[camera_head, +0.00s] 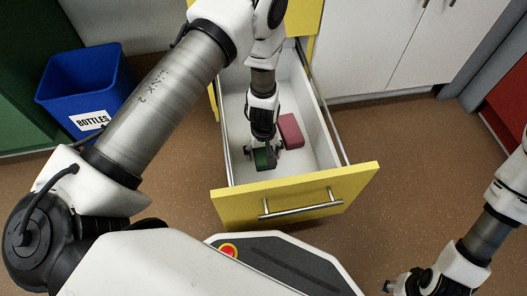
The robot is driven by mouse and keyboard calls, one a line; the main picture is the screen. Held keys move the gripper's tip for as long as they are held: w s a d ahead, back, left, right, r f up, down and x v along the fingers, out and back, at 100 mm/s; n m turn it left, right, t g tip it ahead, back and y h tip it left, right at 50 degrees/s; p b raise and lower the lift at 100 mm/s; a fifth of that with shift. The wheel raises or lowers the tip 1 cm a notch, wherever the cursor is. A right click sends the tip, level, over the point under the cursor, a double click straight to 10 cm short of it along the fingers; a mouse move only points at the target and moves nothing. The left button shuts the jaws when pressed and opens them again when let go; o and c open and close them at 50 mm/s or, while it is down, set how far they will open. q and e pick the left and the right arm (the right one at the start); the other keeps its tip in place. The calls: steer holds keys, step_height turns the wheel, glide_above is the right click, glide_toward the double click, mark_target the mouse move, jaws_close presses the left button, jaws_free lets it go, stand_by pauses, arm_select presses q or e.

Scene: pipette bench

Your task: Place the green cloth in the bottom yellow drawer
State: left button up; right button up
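The bottom yellow drawer (295,200) is pulled out, with its white inside showing. The green cloth (264,160) is inside it, near the front, folded into a small block. My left gripper (264,151) points down into the drawer right over the green cloth. Its fingers are spread to either side of the cloth and look open. Whether the cloth rests fully on the drawer floor is hard to see.
A folded pink-red cloth (290,131) lies in the drawer, just right of my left gripper. A blue bin (85,85) labelled "BOTTLES" stands on the floor at left. White cabinets (385,45) stand behind at right. The brown floor right of the drawer is clear.

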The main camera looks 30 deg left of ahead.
mark_target(264, 150)
arm_select(q)
step_height(264, 150, up, 12)
steer(key=p, duration=0.7)
steer(key=shift+r, duration=0.2)
